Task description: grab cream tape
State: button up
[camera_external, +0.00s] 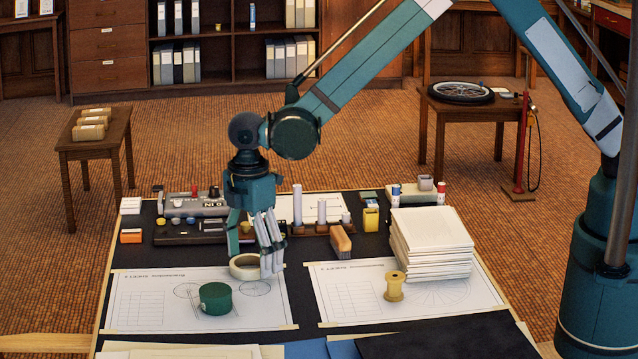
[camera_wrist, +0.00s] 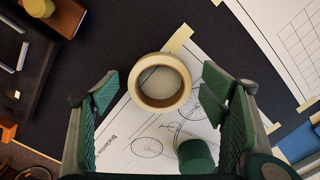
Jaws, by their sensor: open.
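The cream tape (camera_external: 244,267) is a roll lying flat at the top edge of the left drawing sheet, partly behind a finger of my gripper in the external view. In the wrist view the cream tape (camera_wrist: 160,82) shows whole, with its open centre facing up. My gripper (camera_external: 255,250) is low over the table at the tape. In the wrist view my gripper (camera_wrist: 161,100) is open, with one green-padded finger on each side of the roll and a gap to each. Nothing is held.
A green cylinder (camera_external: 216,298) stands on the left sheet close to the tape, also near the right finger in the wrist view (camera_wrist: 195,156). A wooden spool (camera_external: 394,287) and a paper stack (camera_external: 432,244) are to the right. Behind are a brown eraser block (camera_external: 341,242) and a dark tray (camera_external: 190,232).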

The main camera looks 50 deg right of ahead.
aim_at(252, 261)
jog(key=shift+c, duration=0.5)
jog(key=c, duration=0.9)
jog(key=shift+r, duration=0.1)
jog(key=shift+r+p, duration=1)
jog(key=shift+r, duration=3.95)
